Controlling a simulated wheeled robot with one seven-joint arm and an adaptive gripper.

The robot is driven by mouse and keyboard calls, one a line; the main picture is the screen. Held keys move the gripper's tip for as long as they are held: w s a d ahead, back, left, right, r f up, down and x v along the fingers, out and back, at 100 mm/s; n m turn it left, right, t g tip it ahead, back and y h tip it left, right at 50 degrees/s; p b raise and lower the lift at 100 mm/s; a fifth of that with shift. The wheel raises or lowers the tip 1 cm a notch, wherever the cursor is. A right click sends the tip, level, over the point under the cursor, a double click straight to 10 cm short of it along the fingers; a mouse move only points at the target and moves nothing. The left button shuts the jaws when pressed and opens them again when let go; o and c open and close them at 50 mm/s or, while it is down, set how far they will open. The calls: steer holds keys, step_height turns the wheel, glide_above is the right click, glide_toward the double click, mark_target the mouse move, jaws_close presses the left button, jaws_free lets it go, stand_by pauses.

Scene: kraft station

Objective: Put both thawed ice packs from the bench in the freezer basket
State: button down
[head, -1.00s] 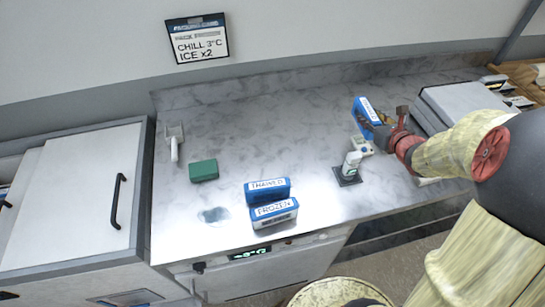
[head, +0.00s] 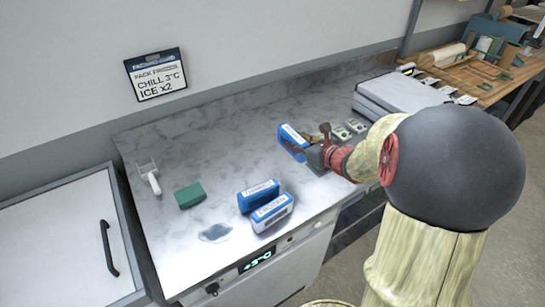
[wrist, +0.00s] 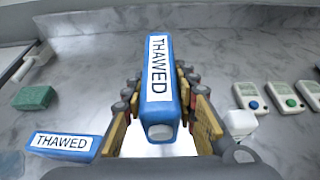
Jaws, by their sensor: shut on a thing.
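A blue ice pack labelled THAWED (wrist: 158,75) is between the fingers of my gripper (wrist: 157,100) in the wrist view. In the head view the held pack (head: 291,137) is raised over the bench, with my gripper (head: 312,152) shut on it. A second blue THAWED pack (head: 258,194) lies on the bench, and it also shows in the wrist view (wrist: 62,144). Touching or just in front of it is a blue and white pack labelled FROZEN (head: 272,213). The freezer basket is not in view.
A white cabinet with a black handle (head: 107,250) stands left of the bench (head: 240,135). A green block (head: 189,195), a white scoop (head: 152,183) and a wet patch (head: 215,233) are on the bench. Small white devices (wrist: 250,98) lie right of my gripper. A wall sign (head: 156,75) reads ICE x2.

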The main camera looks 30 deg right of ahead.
steer(key=w+f+b, duration=0.1)
steer(key=w+f, duration=0.1)
steer(key=w, duration=0.1)
steer(key=w+f+b, duration=0.1)
steer(key=w+f, duration=0.1)
steer(key=w+a+f+b, duration=0.1)
steer(key=w+f, duration=0.2)
steer(key=shift+w, duration=0.35)
steer(key=shift+w+a+f+b, duration=0.15)
steer(key=shift+f+b, duration=0.45)
steer(key=shift+f, duration=0.35)
steer(key=shift+w+d+f+b, duration=0.15)
steer(key=shift+f+b, duration=0.45)
steer(key=shift+f, duration=0.3)
steer(key=shift+a, duration=0.1)
steer(key=shift+f, duration=0.15)
steer(key=c, duration=1.5)
jaws_free()
steer(key=shift+f, duration=0.1)
steer(key=shift+o, duration=0.4)
